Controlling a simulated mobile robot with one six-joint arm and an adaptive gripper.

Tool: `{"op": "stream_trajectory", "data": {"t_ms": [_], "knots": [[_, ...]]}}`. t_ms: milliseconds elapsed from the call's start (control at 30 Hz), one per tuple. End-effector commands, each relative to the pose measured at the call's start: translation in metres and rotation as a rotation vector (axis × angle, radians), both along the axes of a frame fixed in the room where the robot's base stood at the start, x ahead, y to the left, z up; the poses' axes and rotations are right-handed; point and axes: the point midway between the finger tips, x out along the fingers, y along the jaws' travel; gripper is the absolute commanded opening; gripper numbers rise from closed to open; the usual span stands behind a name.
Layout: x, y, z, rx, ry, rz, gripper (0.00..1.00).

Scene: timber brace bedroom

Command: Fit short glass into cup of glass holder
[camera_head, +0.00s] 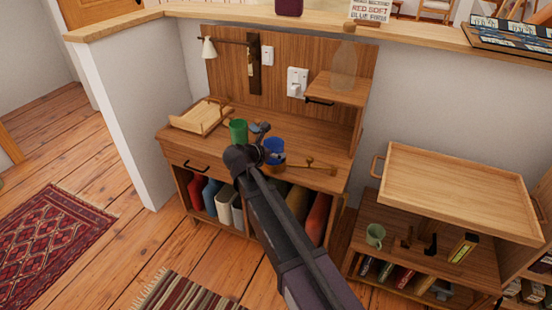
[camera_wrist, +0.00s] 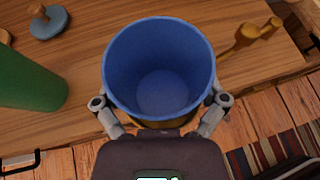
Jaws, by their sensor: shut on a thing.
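The short blue glass (camera_wrist: 160,60) is upright between the fingers of my gripper (camera_wrist: 160,105), which is shut on it; its empty inside shows. In the head view the blue glass (camera_head: 275,146) is over the desk, partly behind my arm. The brass-coloured glass holder has a handle (camera_head: 318,166) reaching right across the desk; the handle also shows in the wrist view (camera_wrist: 250,36). A yellowish band shows just under the glass, likely the holder's cup. How far the glass sits inside it is hidden.
A taller green glass (camera_head: 238,131) stands left of the blue one, near a small blue-grey knobbed object (camera_wrist: 49,22). A wooden tray (camera_head: 202,117) is at the desk's back left. A shelf (camera_head: 337,90) with a clear bottle overhangs the back right.

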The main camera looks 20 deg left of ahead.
Motion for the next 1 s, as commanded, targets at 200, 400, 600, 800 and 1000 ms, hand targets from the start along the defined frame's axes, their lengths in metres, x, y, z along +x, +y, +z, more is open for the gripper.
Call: {"op": "stream_trajectory", "data": {"t_ms": [200, 400, 600, 800, 1000], "knots": [[-0.0001, 0.0002, -0.0130, 0.000, -0.001, 0.000, 0.33], [-0.0001, 0.0003, -0.0121, 0.000, -0.001, 0.000, 0.33], [-0.0002, 0.0003, -0.0137, 0.000, -0.001, 0.000, 0.33], [-0.0002, 0.0003, -0.0152, 0.000, 0.000, 0.000, 1.00], [-0.0002, 0.0003, -0.0152, 0.000, 0.000, 0.000, 1.00]]}}
